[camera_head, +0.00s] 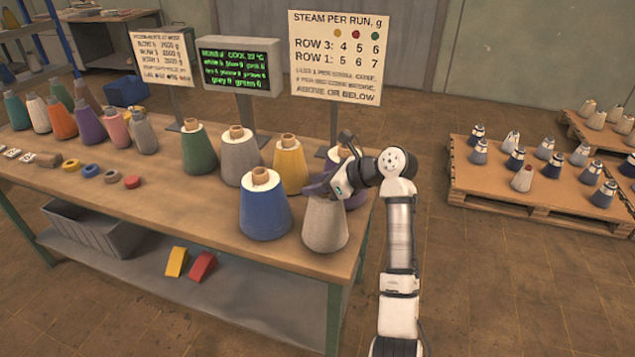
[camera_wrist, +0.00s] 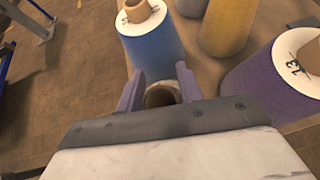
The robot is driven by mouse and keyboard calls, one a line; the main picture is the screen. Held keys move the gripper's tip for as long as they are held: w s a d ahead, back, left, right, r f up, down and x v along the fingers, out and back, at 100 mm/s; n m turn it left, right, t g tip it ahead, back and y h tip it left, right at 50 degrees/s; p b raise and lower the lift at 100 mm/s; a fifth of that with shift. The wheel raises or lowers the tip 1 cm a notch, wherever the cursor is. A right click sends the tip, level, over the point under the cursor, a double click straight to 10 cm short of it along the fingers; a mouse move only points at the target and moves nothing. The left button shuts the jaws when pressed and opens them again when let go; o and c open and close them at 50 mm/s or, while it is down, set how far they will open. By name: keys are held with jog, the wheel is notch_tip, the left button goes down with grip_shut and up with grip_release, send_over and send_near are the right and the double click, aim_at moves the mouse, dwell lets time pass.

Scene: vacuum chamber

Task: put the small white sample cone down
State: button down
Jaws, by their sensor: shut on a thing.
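My gripper (camera_head: 322,188) is near the right end of the table, shut on the pale, off-white cone (camera_head: 325,225). The cone is upright with its wide end down. In the wrist view, the gripper's two purple fingers (camera_wrist: 160,90) stand either side of the cone's brown tube top (camera_wrist: 161,95); the rest of the cone is mostly hidden by my gripper. Its base looks close to the table top (camera_head: 200,222), but I cannot tell whether it touches.
The blue cone (camera_head: 265,208) stands close left of the held cone. Yellow (camera_head: 290,166), grey (camera_head: 240,158) and green (camera_head: 199,150) cones stand behind. A purple cone (camera_wrist: 275,83) is at right in the wrist view. Pallets (camera_head: 480,195) of cones lie on the floor at right.

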jog(key=c, duration=0.9)
grip_release()
jog(key=shift+f, duration=0.1)
jog(key=b+v, duration=0.2)
jog(key=v, duration=1)
jog(key=shift+b, duration=0.35)
